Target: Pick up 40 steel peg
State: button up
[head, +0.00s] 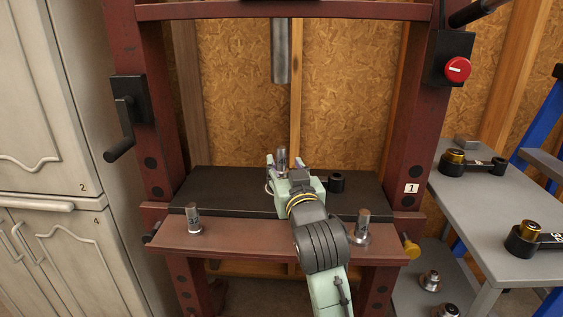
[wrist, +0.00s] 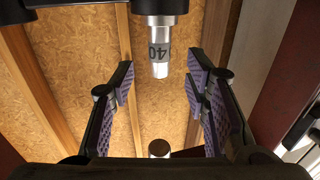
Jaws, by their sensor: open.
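The steel peg marked 40 (wrist: 160,45) shows in the wrist view, with its label upside down in the picture. It is a bright cylinder with a narrower end and a dark collar at the other end. In the head view a peg (head: 282,157) stands upright at my gripper (head: 284,165), on the dark press bed. My gripper (wrist: 162,82) is open, with purple ridged pads on either side of the peg's line. The peg appears centred between them, apart from both pads. Its base is partly hidden by my gripper in the head view.
Other pegs stand at the front left (head: 193,218) and front right (head: 361,228) of the press. The press ram (head: 281,50) hangs above. Red uprights flank the bed; a grey table (head: 490,215) stands right.

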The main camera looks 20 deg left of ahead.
aim_at(282, 158)
jog(key=p+x, duration=0.1)
jog(key=x, duration=0.4)
jog(key=shift+w+a, duration=0.2)
jog(key=shift+w, duration=0.15)
grip_shut()
dwell(0.5)
